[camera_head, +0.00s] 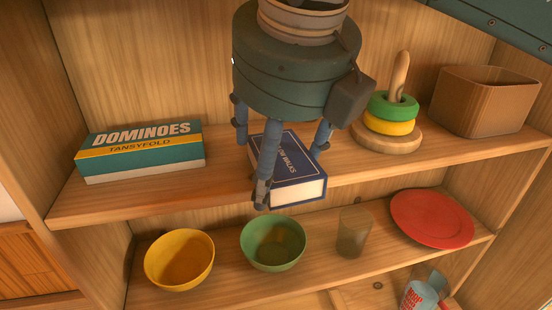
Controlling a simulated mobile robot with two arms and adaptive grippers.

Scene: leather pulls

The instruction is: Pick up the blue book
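The blue book (293,171) lies flat on the upper shelf, spine lettering partly covered, its pale page edge facing front. Its front end sits at or past the shelf's front edge. My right gripper (290,170), dark teal with blue-grey fingers, comes down from the top directly above the book. Its fingers are spread: one passes in front of the book's left side, one is at its right edge, and one is behind to the left. I cannot tell whether any finger touches the book. My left gripper is not in view.
On the upper shelf (110,204), a dominoes box (140,150) stands left, a ring stacker (390,122) and a tan bin (486,103) right. Below are a yellow bowl (179,260), green bowl (273,244), cup (353,233), red plate (432,219) and a can (419,295).

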